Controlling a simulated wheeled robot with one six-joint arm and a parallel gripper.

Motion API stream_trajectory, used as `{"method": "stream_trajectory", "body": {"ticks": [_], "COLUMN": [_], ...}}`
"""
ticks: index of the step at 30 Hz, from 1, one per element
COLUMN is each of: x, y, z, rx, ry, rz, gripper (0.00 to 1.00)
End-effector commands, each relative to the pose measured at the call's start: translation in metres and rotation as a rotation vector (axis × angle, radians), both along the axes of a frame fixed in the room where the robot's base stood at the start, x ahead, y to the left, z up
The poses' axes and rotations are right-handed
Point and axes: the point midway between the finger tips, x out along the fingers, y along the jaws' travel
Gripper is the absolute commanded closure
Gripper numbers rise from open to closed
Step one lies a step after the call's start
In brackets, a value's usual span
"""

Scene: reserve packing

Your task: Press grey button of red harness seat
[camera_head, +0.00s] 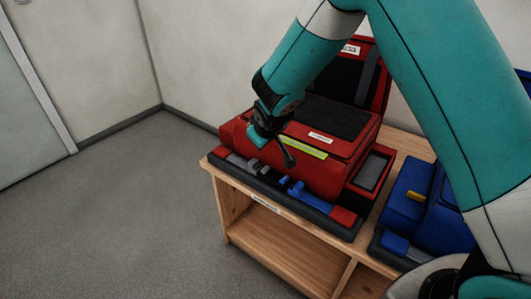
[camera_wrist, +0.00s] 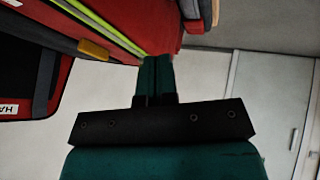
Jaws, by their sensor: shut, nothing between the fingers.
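The red harness seat (camera_head: 318,150) stands on a wooden bench, with a black pad, a yellow-green strip and a white label. On its dark base, a grey piece (camera_head: 240,164) lies at the front left, and a grey panel (camera_head: 371,171) is set in a red frame on the right. I cannot tell which is the button. My gripper (camera_head: 259,137) is in front of the seat's left front, above the base. In the wrist view its fingers (camera_wrist: 157,77) are shut and empty, with tips close to the seat's red edge (camera_wrist: 150,25); contact cannot be told.
A blue strap (camera_head: 310,194) with a red end piece (camera_head: 344,216) lies along the base front. A blue seat (camera_head: 414,194) stands to the right on the wooden bench (camera_head: 290,243), partly behind my arm. Walls are behind; floor at the left is clear.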

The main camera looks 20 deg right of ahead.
Motion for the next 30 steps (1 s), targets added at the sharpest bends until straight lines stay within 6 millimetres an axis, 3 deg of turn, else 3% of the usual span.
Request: {"method": "stream_trajectory", "body": {"ticks": [3,7,23,30], "x": [0.025,0.038,0.041,0.041], "y": [-0.007,-0.011,-0.013,-0.013], "z": [-0.012,-0.023,-0.031,-0.05], "rx": [-0.094,-0.148,-0.164,-0.163], "ry": [-0.074,-0.122,-0.136,-0.135], "rz": [0.018,0.032,0.036,0.037], "gripper": [1.0,1.0,1.0,1.0]}}
